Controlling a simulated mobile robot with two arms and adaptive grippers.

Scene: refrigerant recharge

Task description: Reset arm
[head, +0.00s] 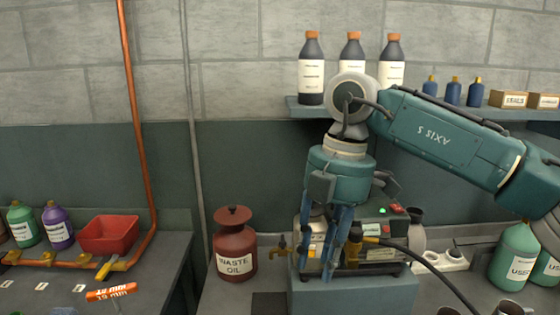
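My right arm comes in from the right, teal with "AXIS 5" lettering upside down on its link. My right gripper (334,262) points down in front of a bench machine (382,228) with a green light and a red switch. A brass fitting with a yellow collar (371,240) and black hose is just right of the fingers. A brass tap (282,249) is to their left. My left gripper is not in view.
A red-brown waste oil can (236,250) stands left of the machine. A shelf (300,108) above holds several bottles and small boxes. A red bin (107,235), coloured bottles and an orange labelled object (110,292) are at left. Green jugs (514,255) stand at right.

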